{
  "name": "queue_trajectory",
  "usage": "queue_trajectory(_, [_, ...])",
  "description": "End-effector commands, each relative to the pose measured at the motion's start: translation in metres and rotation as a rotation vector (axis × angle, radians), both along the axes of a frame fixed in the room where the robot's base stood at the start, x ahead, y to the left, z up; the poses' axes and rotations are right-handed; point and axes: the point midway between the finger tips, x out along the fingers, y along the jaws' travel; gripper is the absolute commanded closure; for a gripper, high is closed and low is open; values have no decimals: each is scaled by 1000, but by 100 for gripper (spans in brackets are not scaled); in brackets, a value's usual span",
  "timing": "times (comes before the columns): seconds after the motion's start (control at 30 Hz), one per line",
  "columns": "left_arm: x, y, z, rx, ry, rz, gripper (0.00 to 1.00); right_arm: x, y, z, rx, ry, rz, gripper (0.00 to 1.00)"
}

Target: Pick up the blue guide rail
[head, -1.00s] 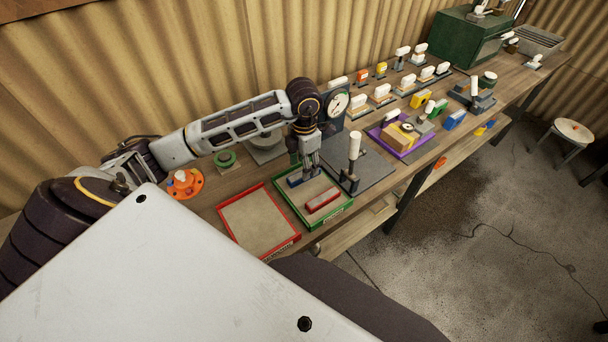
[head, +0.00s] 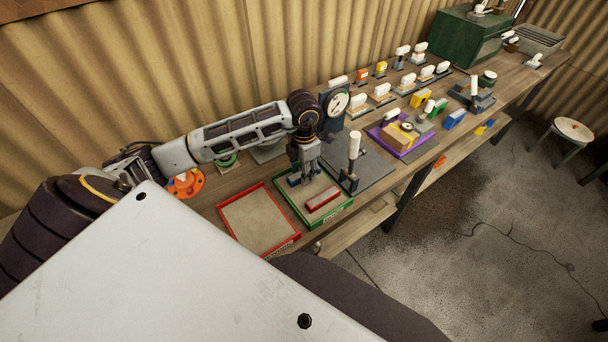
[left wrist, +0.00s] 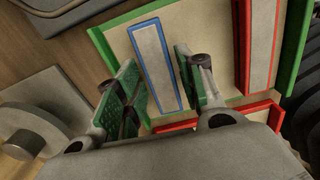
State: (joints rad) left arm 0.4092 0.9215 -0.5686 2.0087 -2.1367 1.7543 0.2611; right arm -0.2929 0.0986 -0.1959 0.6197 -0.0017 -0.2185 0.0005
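The blue guide rail (head: 293,181) lies in the green-rimmed tray (head: 337,219), partly hidden by my left gripper in the head view. In the left wrist view it is a pale bar with blue edges (left wrist: 155,62). My left gripper (head: 309,176) points down over it. In the left wrist view its green-padded fingers (left wrist: 160,85) are apart, one on each side of the rail, with gaps visible. The gripper appears empty. My right gripper is not in view.
A red rail (head: 323,199) lies in the same tray, to the right of the blue one. An empty red-rimmed tray (head: 226,234) is to the left. A dark plate with a white-handled clamp (head: 354,146) and a dial gauge (head: 338,103) stand close on the right.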

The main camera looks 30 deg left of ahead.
Motion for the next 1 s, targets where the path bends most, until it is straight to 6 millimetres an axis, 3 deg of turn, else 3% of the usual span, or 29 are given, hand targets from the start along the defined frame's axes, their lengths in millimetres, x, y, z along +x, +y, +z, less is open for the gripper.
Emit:
queue_trajectory(0.03, [0,0,0,0,0,0,73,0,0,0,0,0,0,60])
queue_trajectory(0.27, [0,0,0,0,0,0,100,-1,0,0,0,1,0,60])
queue_trajectory(0.67, [1,0,4,0,-2,0,100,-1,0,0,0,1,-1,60])
queue_trajectory(1.0, [1,0,33,1,-4,0,100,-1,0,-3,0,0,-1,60])
